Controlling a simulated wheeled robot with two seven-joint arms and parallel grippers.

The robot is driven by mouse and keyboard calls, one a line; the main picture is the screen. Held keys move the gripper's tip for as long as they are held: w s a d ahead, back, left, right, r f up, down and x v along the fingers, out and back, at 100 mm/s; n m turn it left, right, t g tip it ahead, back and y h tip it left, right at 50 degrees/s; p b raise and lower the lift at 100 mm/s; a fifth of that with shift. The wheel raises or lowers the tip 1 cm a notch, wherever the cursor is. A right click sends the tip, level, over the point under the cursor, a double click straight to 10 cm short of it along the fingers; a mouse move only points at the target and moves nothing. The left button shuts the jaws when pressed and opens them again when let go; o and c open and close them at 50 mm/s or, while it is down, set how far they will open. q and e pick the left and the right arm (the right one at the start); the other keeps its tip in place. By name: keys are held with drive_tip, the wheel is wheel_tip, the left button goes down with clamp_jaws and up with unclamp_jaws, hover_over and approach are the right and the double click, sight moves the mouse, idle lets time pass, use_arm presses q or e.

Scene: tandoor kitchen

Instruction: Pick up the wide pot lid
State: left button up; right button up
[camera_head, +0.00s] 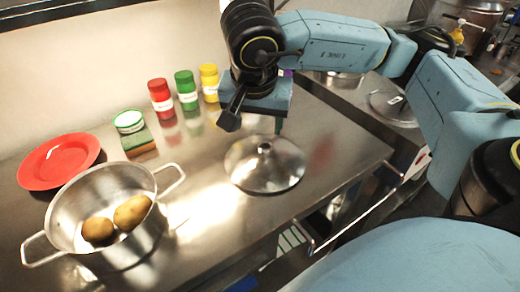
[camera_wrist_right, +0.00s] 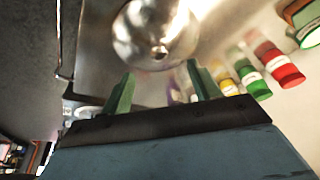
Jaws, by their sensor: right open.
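The wide pot lid (camera_head: 264,172) is a shiny metal dome with a small knob on top. It lies knob up on the steel table, right of the pot, and also shows at the top of the right wrist view (camera_wrist_right: 155,38). My right gripper (camera_head: 278,126) hangs above and just behind the lid in the head view. Its two green fingers stand apart with nothing between them in the right wrist view (camera_wrist_right: 162,85), clear of the lid. My left gripper is out of view.
A two-handled pot (camera_head: 125,245) holds two potatoes. The steel table (camera_head: 215,215) is bare around the lid.

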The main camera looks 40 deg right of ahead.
drive_tip(key=d+h, duration=0.1)
drive_tip(key=d, duration=0.1)
approach(265, 146)
drive_tip(key=shift+s+d+f+b, duration=0.1)
drive_tip(key=shift+d+f+b, duration=0.15)
drive_tip(key=shift+f, duration=0.25)
drive_tip(key=shift+s+d+f+b, duration=0.1)
drive_tip(key=shift+d+f, duration=0.2)
drive_tip(key=shift+f, duration=0.25)
drive_tip(key=shift+w+a+x, duration=0.1)
drive_tip(key=shift+w+x, duration=0.05)
drive_tip(key=shift+x, duration=1.4)
drive_tip(key=shift+w+a+x, duration=0.1)
drive_tip(key=shift+w+x, duration=0.1)
drive_tip(key=shift+x, duration=1.3)
clamp_jaws()
